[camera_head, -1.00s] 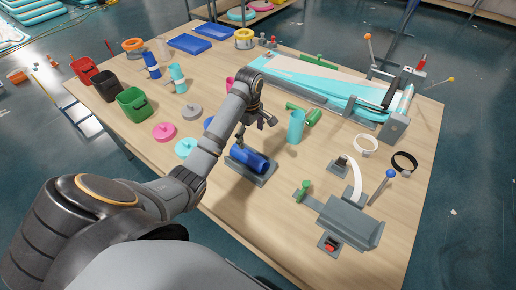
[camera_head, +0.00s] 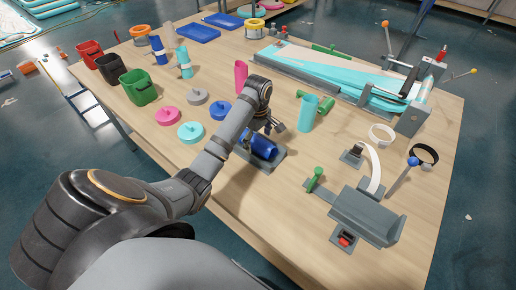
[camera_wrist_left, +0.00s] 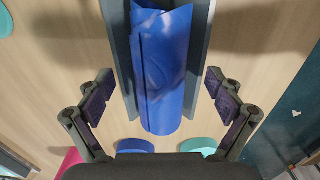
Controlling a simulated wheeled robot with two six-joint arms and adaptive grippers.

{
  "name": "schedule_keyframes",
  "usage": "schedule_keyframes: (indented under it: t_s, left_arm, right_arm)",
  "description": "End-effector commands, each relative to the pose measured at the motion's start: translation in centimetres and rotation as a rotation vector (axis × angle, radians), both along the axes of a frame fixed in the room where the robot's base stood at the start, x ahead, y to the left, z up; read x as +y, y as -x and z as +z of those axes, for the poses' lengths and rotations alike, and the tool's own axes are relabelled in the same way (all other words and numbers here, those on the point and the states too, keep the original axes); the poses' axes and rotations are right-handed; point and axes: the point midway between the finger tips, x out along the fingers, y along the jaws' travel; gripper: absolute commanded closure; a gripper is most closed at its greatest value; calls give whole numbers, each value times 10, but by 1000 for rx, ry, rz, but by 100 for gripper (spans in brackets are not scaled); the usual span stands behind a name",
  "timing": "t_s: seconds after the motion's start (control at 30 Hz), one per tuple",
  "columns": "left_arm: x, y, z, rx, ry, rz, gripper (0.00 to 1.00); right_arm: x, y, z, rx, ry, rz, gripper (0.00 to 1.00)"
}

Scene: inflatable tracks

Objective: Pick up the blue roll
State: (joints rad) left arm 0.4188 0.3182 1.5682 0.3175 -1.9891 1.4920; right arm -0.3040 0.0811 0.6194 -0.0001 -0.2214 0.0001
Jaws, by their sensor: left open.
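The blue roll (camera_head: 264,146) lies on its side in a grey cradle (camera_head: 273,162) on the wooden table. In the left wrist view the blue roll (camera_wrist_left: 163,72) fills the upper middle, between the cradle's grey walls (camera_wrist_left: 122,60). My left gripper (camera_head: 272,128) is just above the roll and partly covers it in the head view. In the wrist view the left gripper (camera_wrist_left: 160,98) is open, with one finger on each side of the roll, apart from it. My right gripper is not in view.
A grey clamp device (camera_head: 365,215) is at the front right. Blue (camera_head: 221,110) and turquoise (camera_head: 191,131) discs lie left. The front table area is clear.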

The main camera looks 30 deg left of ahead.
Motion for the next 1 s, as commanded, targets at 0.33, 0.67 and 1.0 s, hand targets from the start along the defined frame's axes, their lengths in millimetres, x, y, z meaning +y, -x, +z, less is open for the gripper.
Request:
schedule_keyframes:
  t_s: [0.33, 0.67, 1.0]
  left_arm:
    - [0, 0, -2, -1, 0, 0, 24]
    - [0, 0, -3, -1, 0, 0, 68]
    - [0, 0, 0, -2, 0, -1, 80]
  right_arm:
    - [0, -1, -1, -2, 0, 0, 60]
    - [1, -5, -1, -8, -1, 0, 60]
    - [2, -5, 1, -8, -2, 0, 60]
